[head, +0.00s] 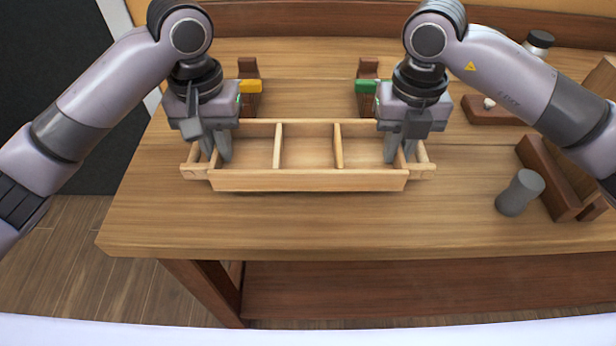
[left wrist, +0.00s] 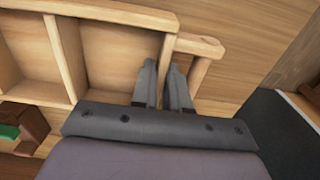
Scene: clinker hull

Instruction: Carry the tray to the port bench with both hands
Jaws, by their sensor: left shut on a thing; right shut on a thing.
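The tray (head: 310,180) is a pale wooden box with dividers making three compartments and a handle at each end. It is level on or just above the wooden bench (head: 290,222); I cannot tell which. My left gripper (head: 218,157) is shut on the tray's left end. In the left wrist view the left fingers (left wrist: 163,85) straddle a wooden part at the tray's end, next to its handle (left wrist: 205,50). My right gripper (head: 399,157) is shut on the tray's right end. The compartments look empty. Which bench is the port bench cannot be told.
Behind the tray are a block with a yellow top (head: 250,87) and one with a green top (head: 366,87). A grey cylinder (head: 519,192) and a dark wooden holder (head: 550,180) stand at the right. The bench front and left are clear.

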